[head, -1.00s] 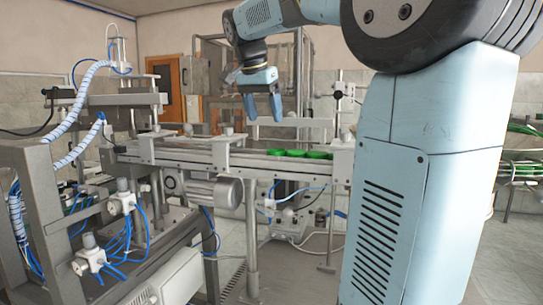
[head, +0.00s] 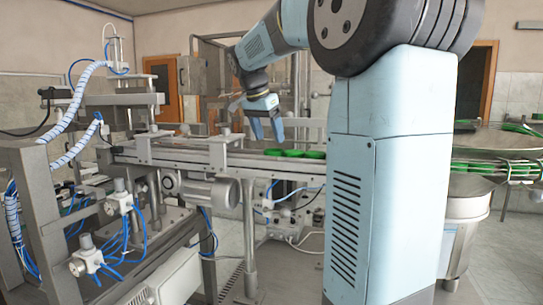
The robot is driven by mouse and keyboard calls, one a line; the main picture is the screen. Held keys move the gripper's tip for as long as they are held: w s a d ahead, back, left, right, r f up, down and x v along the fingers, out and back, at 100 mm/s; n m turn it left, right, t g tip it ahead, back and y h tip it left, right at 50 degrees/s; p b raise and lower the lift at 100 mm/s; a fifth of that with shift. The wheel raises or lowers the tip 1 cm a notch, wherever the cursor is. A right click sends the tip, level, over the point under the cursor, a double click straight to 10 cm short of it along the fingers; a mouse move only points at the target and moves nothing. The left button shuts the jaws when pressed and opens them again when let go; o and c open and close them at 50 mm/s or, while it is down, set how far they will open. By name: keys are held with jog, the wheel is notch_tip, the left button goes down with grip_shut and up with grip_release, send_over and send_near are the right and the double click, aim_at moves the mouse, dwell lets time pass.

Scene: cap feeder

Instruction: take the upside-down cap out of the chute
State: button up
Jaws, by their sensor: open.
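Several green caps (head: 294,153) sit in a row in the chute (head: 196,154), a pale metal track running across the middle of the head view. At this size I cannot tell which cap is upside down. My gripper (head: 267,137) points down just above and slightly left of the caps. Its two light blue fingers are apart, with nothing visible between them. My arm's column hides the right end of the chute.
A metal frame with blue air hoses (head: 122,205) stands at the left. A round steel bowl (head: 495,140) and a green-lined track (head: 500,170) are at the right. Posts and brackets (head: 226,140) rise along the chute.

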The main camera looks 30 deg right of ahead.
aim_at(273, 151)
jog(key=x, duration=0.4)
jog(key=shift+a+f, duration=0.1)
jog(key=shift+s+f, duration=0.1)
jog(key=shift+f, duration=0.5)
jog(key=shift+d+f, duration=0.1)
jog(key=shift+d, duration=0.2)
jog(key=c, duration=0.5)
jog(key=shift+c, duration=0.3)
